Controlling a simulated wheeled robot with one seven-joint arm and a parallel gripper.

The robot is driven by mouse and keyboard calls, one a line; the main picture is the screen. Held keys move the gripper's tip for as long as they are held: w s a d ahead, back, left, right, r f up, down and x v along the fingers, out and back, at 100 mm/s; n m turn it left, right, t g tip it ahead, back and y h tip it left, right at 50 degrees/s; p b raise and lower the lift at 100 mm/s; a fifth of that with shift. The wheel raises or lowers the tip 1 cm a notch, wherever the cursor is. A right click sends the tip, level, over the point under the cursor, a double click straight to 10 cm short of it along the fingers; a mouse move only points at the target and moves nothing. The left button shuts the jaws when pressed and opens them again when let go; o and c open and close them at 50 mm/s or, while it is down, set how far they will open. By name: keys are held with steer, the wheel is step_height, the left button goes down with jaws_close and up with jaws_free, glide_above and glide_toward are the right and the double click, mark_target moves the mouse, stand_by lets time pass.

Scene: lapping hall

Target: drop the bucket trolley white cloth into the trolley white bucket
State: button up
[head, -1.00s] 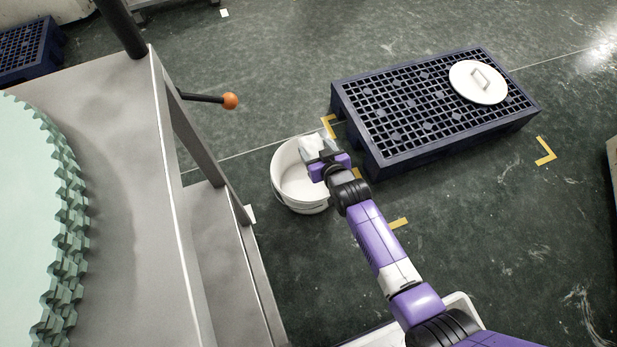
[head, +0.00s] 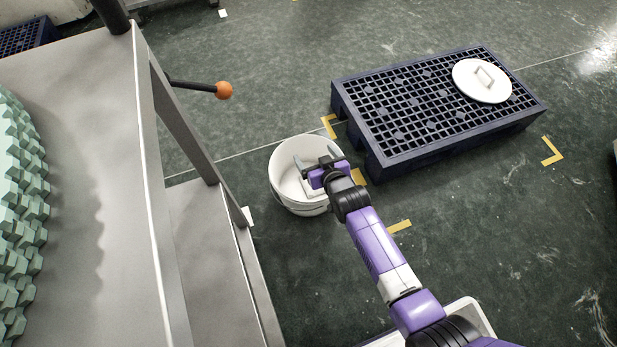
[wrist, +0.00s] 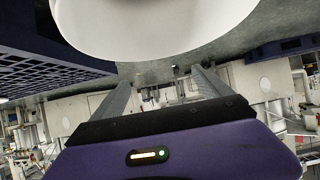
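The white bucket (head: 284,192) stands on the floor between the grey metal bench and the dark blue pallet, and its pale side fills the top of the wrist view (wrist: 150,28). My gripper (head: 309,163) is over the bucket's opening, toward its right side. In the wrist view its two fingers (wrist: 163,92) are spread apart with nothing between them. A pale patch that looks like the white cloth (head: 316,188) lies inside the bucket below my gripper. My gripper partly hides it, and its outline is hard to separate from the white wall.
A dark blue grid pallet (head: 400,168) is right of the bucket, with a white lid (head: 482,81) on it. A grey bench (head: 95,170) with an orange-knobbed lever (head: 224,90) stands at left. Open floor lies at the lower right.

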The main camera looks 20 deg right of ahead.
steer(key=p+v, duration=0.4)
steer(key=v, duration=0.3)
steer(key=shift+s+r, duration=0.15)
steer(key=shift+s, duration=0.2)
